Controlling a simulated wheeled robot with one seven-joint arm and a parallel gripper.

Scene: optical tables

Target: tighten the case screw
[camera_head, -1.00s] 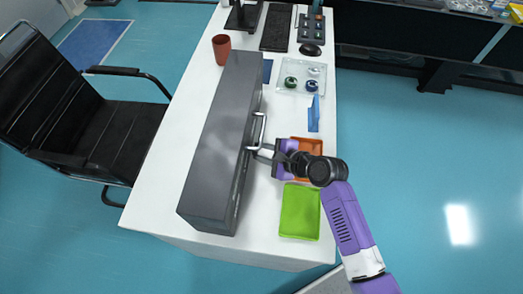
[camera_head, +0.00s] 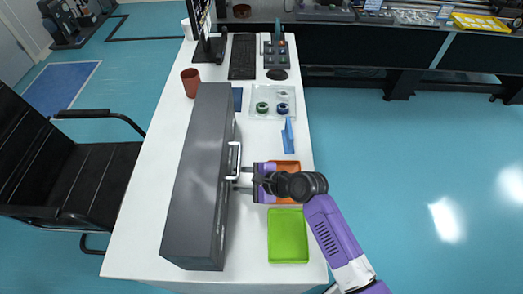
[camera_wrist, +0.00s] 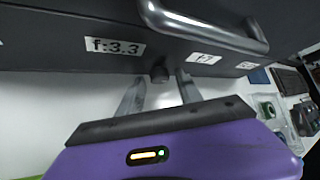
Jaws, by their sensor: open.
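The case (camera_head: 200,180) is a long dark grey box on the white table, with a metal handle (camera_head: 235,161) on its right side. In the wrist view the handle (camera_wrist: 205,30) crosses the top, above labels reading "f:3.3" and "f:?". A small dark round knob, which looks like the case screw (camera_wrist: 158,72), sticks out from the case's lower edge. My gripper (camera_wrist: 159,84) is open, its two fingers pointing at the case on either side of the knob. Contact cannot be told. In the head view my gripper (camera_head: 240,187) is beside the case, just below the handle; the screw is not discernible there.
An orange tray (camera_head: 287,170) lies under my wrist, and a green tray (camera_head: 288,237) is nearer. A clear tray with small round parts (camera_head: 272,106), a blue piece (camera_head: 288,135), a red cup (camera_head: 190,82) and a keyboard (camera_head: 243,57) are farther back. A black chair stands left.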

